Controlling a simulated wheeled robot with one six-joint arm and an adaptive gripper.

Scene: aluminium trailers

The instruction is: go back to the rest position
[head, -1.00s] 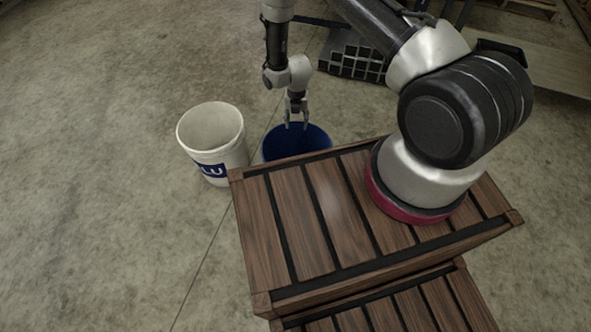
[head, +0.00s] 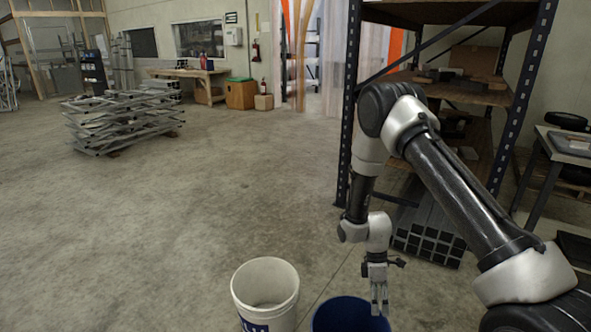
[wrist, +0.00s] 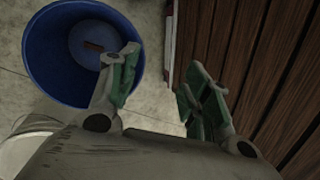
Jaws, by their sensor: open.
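My gripper (head: 380,311) points down at the right rim of the blue bucket (head: 340,311). In the wrist view its two fingers (wrist: 162,76) with green pads are spread apart with nothing between them. The blue bucket also shows in the wrist view (wrist: 42,62), at the left beside the fingers.
A white bucket (head: 265,277) stands left of the blue one. Wooden slats (wrist: 262,60) lie right of the fingers. A blue-framed shelf (head: 348,110) and dark square tubes (head: 430,240) stand behind the arm. The concrete floor at left is mostly clear.

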